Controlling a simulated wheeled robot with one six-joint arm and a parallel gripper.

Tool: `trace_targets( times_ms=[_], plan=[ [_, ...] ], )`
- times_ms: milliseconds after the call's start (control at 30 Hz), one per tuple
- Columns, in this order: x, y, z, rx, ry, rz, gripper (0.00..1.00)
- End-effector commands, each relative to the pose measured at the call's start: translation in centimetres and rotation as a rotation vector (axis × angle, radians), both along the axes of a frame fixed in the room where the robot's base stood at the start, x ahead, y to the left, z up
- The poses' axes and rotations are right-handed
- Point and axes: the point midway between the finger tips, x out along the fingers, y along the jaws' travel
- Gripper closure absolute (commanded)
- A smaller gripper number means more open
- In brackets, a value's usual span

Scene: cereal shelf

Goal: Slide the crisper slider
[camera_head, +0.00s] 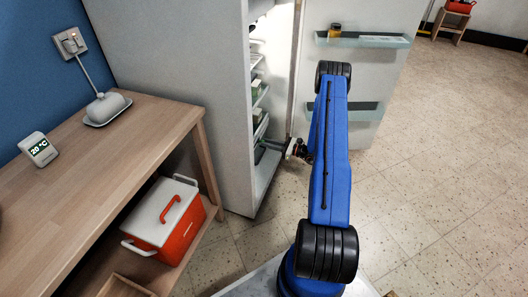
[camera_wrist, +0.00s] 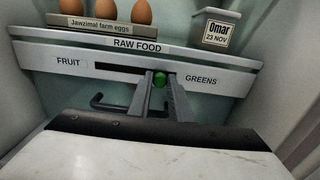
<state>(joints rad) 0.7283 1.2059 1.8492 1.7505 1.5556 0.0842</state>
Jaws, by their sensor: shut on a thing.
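The slot runs between the labels FRUIT on the left and GREENS on the right. The knob sits at the GREENS end of the slot. My gripper (camera_wrist: 160,84) is shut on the knob, with a finger on each side of it. In the head view my gripper (camera_head: 276,146) reaches into the open fridge (camera_head: 228,90) low down, and the knob cannot be made out there.
A dark drawer handle (camera_wrist: 108,105) lies below the slot, partly behind my fingers. Eggs (camera_wrist: 102,8) and a container labelled Omar (camera_wrist: 218,32) stand above the drawer. The open fridge door (camera_head: 375,75) is right of my arm; a wooden table (camera_head: 110,140) is at the left.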

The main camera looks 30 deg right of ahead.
Motion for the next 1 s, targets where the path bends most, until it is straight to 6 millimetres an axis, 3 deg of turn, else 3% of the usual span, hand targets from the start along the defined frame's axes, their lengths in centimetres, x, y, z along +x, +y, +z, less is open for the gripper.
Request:
trace_targets(
  times_ms=[100, 400, 433, 500, 833, 1000],
  plan=[
    [0.7, -1.0, 0.0, -0.001, -0.001, -0.001, 1.0],
    [1.0, -1.3, 0.1, -0.002, -0.001, -0.004, 1.0],
    [1.0, -1.3, 0.1, -0.002, -0.002, -0.005, 0.8],
    [1.0, -1.3, 0.1, -0.002, -0.001, -0.004, 0.64],
    [0.8, -1.2, 0.0, 0.0, 0.0, -0.002, 0.64],
    [-0.4, -2.2, 0.0, 0.0, 0.001, -0.002, 0.64]
  ],
)
